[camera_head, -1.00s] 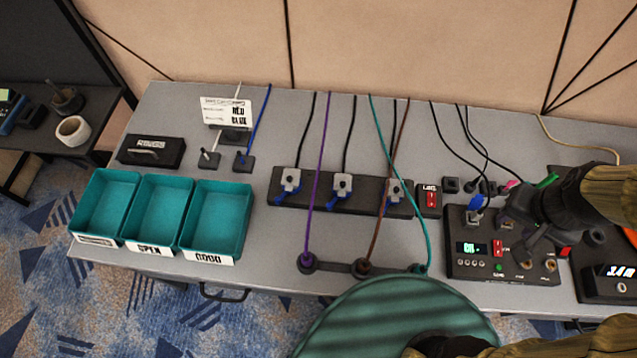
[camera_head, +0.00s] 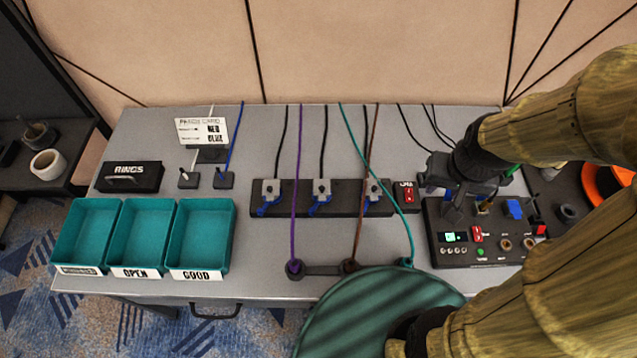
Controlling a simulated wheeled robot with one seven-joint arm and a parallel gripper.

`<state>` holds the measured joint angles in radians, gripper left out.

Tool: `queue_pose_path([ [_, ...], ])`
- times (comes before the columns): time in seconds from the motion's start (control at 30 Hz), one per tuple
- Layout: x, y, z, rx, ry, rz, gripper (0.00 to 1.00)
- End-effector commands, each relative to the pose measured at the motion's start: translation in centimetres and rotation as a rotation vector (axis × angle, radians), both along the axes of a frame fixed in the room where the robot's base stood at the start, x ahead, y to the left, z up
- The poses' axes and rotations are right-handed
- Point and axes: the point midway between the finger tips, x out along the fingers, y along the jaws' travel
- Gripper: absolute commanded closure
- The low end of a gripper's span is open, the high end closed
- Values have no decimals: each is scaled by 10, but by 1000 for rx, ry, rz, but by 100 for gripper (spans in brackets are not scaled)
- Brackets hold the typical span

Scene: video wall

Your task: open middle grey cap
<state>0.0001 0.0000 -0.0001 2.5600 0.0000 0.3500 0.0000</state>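Three grey caps with blue levers sit in a row on a long black strip (camera_head: 340,211) on the table. The middle grey cap (camera_head: 321,189) is in the centre, between the left grey cap (camera_head: 271,191) and the right grey cap (camera_head: 373,189). A black cable rises behind the middle cap. My gripper (camera_head: 453,212) is to the right of the strip, over the upper left of a black control box (camera_head: 470,252), apart from the caps. Its fingers are dark and overlap the box, so I cannot tell whether they are open or hold anything.
Purple, brown and teal cables cross in front of the strip to a dark bar (camera_head: 322,270). A red switch (camera_head: 408,195) stands right of the strip. A round green stool (camera_head: 372,318) is in front.

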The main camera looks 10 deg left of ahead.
Motion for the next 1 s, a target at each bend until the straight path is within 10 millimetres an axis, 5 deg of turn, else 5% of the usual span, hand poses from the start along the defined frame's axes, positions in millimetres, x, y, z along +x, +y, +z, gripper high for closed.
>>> queue_pose_path([
  [0.2,3,4,0,-10,5,48,64],
  [0.37,18,24,-1,-60,35,306,64],
  [0.7,60,122,-10,-210,115,1339,64],
  [1.0,72,220,-20,-281,111,2237,64],
])
